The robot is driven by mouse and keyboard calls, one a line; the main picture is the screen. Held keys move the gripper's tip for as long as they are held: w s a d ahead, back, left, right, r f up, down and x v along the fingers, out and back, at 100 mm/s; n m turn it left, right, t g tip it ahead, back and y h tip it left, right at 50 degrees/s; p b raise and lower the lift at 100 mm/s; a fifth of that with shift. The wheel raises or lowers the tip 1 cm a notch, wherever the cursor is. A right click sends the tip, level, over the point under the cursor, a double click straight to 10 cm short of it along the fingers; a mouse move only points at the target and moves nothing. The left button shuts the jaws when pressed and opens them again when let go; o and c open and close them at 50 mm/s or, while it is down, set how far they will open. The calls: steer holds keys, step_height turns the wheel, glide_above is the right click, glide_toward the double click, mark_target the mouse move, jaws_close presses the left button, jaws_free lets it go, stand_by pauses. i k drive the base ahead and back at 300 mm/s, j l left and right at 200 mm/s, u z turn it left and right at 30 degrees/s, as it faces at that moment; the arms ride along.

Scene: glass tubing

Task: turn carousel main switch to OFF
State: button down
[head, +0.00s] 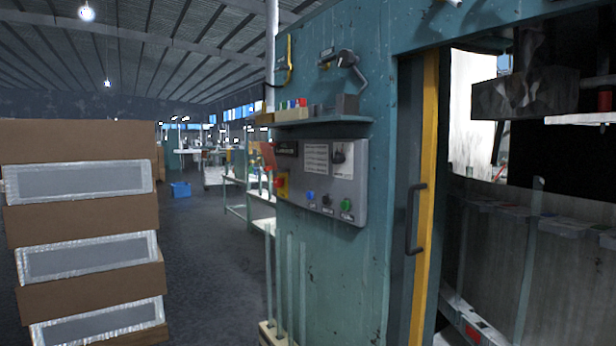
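A grey control panel (345,186) is mounted on the teal side of a machine housing (345,265), in the middle of the view. At its left edge is a red rotary switch on a yellow plate (281,184), seen at a steep angle. The position of its handle is too small to read. The panel also has a black knob (339,156), a blue button (311,196), a black button (327,201) and a green button (346,205). My gripper is not in view.
Stacked brown boxes (85,220) with silver-framed panels stand at the left. A shelf (325,120) with small items juts out above the panel. A door handle (413,218) and yellow door edge (425,180) are to the right. Dark floor (215,260) lies open between boxes and machine.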

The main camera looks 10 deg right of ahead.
mark_target(278, 182)
steer(key=i+j+u, duration=0.1)
steer(key=i, duration=0.25)
steer(key=i+j, duration=0.3)
steer(key=i+j+u, duration=0.15)
steer(key=i, duration=0.25)
